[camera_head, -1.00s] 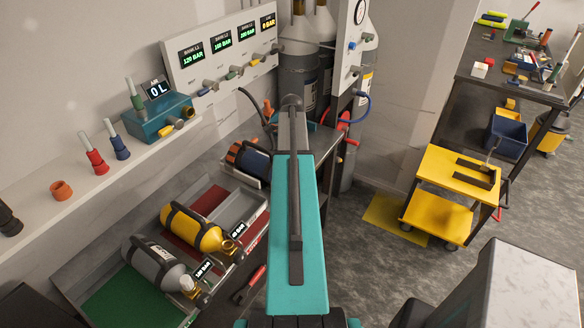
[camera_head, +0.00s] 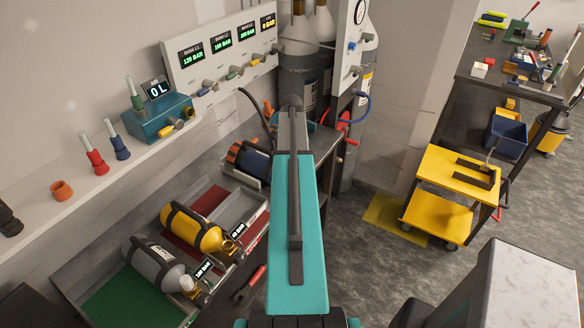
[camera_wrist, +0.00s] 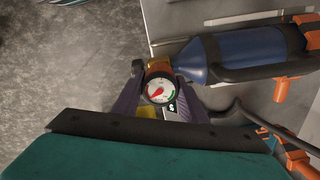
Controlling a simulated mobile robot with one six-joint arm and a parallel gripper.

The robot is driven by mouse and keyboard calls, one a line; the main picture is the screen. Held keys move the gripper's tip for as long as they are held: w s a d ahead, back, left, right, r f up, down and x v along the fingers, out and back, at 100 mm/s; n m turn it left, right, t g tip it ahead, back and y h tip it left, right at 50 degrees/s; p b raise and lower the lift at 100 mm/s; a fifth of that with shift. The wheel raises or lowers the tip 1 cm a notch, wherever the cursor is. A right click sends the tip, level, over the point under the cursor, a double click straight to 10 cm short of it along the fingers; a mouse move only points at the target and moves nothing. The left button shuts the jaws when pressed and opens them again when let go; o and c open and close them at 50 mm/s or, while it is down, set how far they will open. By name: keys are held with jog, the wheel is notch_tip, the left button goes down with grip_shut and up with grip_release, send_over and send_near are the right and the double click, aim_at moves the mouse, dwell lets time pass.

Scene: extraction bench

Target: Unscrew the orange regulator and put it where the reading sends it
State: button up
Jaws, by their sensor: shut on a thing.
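The orange regulator (camera_wrist: 157,66) is in the wrist view, with a round white gauge (camera_wrist: 159,90) facing the camera. A red needle and a green arc show on the gauge, but its figures are too small to read. The regulator sits at the neck of a blue cylinder (camera_wrist: 215,60); I cannot tell whether the thread is still engaged. My gripper (camera_wrist: 158,80) is shut on the regulator, one dark finger on each side. In the head view the blue cylinder (camera_head: 256,163) lies in a holder, and my arm hides the gripper and regulator.
A yellow cylinder (camera_head: 193,231) and a grey cylinder (camera_head: 152,267) lie in trays on the bench. A wall panel (camera_head: 219,52) shows bank pressures. A shelf holds red (camera_head: 95,161) and blue (camera_head: 118,146) fittings. A yellow cart (camera_head: 457,180) stands right, across open floor.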

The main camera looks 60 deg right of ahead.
jog(key=n, duration=1.6)
jog(key=shift+n, duration=3)
jog(key=o, duration=1.2)
